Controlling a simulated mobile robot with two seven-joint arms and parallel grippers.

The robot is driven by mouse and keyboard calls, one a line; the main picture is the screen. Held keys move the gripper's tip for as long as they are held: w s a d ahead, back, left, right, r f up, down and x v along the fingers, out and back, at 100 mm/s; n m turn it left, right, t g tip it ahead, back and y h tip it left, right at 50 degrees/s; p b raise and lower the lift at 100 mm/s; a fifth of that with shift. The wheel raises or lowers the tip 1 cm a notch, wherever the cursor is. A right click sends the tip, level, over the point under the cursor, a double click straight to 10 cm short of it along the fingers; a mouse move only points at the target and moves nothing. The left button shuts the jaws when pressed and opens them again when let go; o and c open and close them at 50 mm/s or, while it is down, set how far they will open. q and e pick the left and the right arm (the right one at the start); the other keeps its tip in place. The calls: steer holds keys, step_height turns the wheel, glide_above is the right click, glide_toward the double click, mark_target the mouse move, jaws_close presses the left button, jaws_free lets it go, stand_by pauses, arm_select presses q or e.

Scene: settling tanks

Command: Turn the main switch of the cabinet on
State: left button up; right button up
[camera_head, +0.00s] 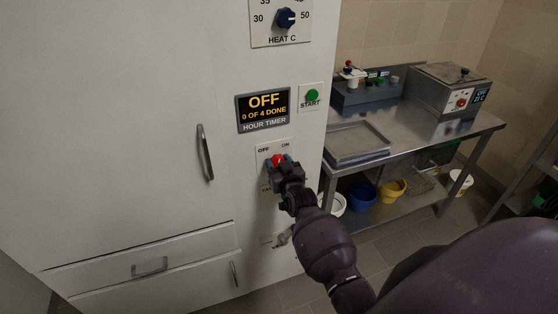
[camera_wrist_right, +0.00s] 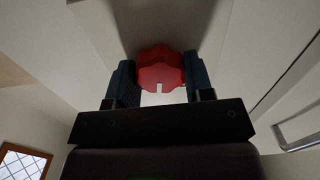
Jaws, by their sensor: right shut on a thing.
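The white cabinet (camera_head: 120,120) fills the left of the head view. Its main switch is a red knob (camera_head: 278,160) on a plate marked OFF and ON. My right gripper (camera_head: 281,164) is at the plate, shut on the red knob. In the right wrist view, the red knob (camera_wrist_right: 161,70) sits between the two dark fingers (camera_wrist_right: 160,85). A small white notch shows on the knob's edge. The display (camera_head: 263,108) above reads OFF, 0 OF 4 DONE. The gripper partly hides the plate, and I cannot tell the knob's exact angle. My left gripper is not in view.
A steel table (camera_head: 420,132) with equipment stands on the right, with buckets (camera_head: 363,194) below.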

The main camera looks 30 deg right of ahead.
steer(key=m+p, duration=0.1)
steer(key=m, duration=0.2)
steer(key=shift+m, duration=0.9)
steer(key=o, duration=0.9)
steer(key=shift+s, duration=0.15)
steer(key=v, duration=1)
steer(key=shift+s, duration=0.25)
